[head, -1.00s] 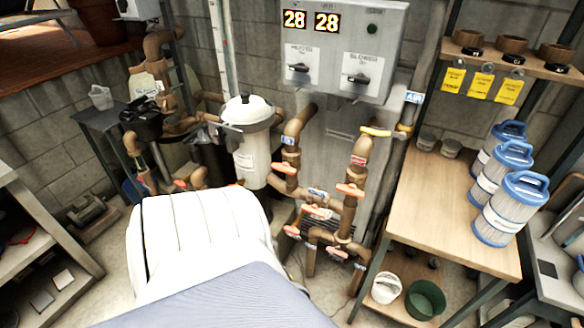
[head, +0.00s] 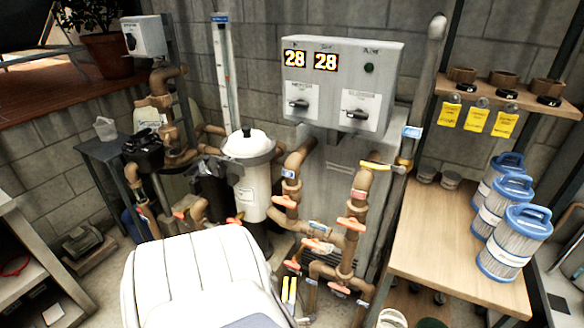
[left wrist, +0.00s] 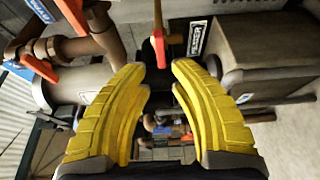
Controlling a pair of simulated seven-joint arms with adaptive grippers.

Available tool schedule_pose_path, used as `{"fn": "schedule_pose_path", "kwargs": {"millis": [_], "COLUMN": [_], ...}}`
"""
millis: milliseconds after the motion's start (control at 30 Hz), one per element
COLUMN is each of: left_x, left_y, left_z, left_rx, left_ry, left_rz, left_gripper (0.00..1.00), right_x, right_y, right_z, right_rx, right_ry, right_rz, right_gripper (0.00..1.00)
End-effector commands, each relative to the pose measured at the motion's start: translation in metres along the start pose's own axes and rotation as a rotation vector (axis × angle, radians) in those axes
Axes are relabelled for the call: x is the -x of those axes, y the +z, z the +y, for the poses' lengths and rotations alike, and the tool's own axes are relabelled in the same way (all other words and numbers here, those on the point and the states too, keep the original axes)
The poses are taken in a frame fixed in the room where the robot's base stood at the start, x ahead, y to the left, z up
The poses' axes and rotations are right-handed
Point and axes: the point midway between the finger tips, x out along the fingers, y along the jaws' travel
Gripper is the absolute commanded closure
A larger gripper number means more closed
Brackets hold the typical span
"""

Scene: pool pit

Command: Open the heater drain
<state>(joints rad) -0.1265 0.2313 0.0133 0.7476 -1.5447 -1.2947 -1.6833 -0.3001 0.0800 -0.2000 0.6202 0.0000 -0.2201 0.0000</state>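The grey heater cabinet (head: 345,185) with two "28" displays above it stands at the back middle. Brown pipes with several orange valve handles (head: 318,246) run in front of it. Which one is the heater drain I cannot read. In the left wrist view my left gripper (left wrist: 160,72) is open and empty. An orange-red handle (left wrist: 159,46) on a black fitting lies just beyond and between its fingertips, beside a white label (left wrist: 197,38). My right gripper is not in view.
A white filter canister (head: 250,185) stands left of the pipes. A yellow handle (head: 375,166) sits on the upper right pipe. A wooden bench (head: 440,235) with blue-ended filter cartridges (head: 515,242) is at the right. Another pipe with an orange handle (left wrist: 68,78) is left in the wrist view.

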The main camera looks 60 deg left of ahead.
Motion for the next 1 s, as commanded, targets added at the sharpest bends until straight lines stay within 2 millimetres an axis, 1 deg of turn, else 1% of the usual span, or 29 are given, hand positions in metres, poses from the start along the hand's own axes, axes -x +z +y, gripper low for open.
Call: {"fn": "schedule_pose_path", "kwargs": {"millis": [33,200,400,700,1000], "left_x": [-0.011,-0.042,-0.068,-0.083,-0.091], "left_y": [0.0,0.0,0.0,0.001,0.0], "left_z": [0.001,0.001,0.002,-0.001,0.0], "left_rx": [-0.001,-0.001,-0.001,0.0,0.0], "left_ry": [0.002,0.001,0.0,0.001,0.0], "left_rz": [0.002,0.002,0.002,0.002,0.001], "left_gripper": [0.77,0.77,0.77,0.77,0.77], "right_x": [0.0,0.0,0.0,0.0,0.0], "right_y": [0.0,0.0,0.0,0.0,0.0], "right_z": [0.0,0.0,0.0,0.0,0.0], "right_rx": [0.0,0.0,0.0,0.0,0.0], "right_ry": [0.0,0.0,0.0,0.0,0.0], "right_rz": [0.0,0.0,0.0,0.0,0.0], "right_gripper": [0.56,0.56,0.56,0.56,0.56]}}
